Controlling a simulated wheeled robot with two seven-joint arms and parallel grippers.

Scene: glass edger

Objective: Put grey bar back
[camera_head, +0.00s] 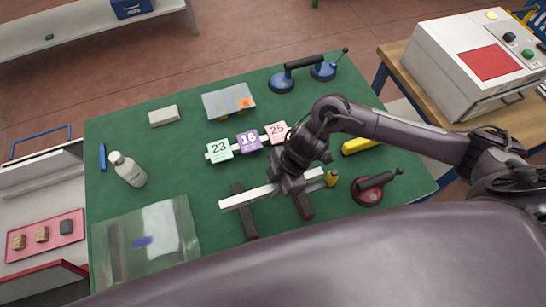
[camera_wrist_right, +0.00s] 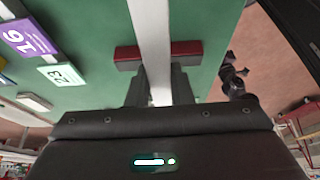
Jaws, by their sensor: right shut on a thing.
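The light grey bar (camera_head: 240,198) lies across the front middle of the green table, over two dark rests (camera_head: 250,228). My right gripper (camera_head: 287,188) is shut on the bar near its middle and hides that part. In the right wrist view the bar (camera_wrist_right: 152,35) runs up the picture from between the fingers (camera_wrist_right: 158,90), crossing over a dark reddish rest (camera_wrist_right: 186,48). I cannot tell whether the bar touches the rests. My left gripper is not in view.
Number tags (camera_head: 219,150) lie behind the bar. A red suction cup (camera_head: 369,192) and a small yellow-topped item (camera_head: 332,178) are to its right. A clear sheet (camera_head: 150,240) and a white bottle (camera_head: 127,169) are to the left. A blue double suction lifter (camera_head: 302,70) stands at the back.

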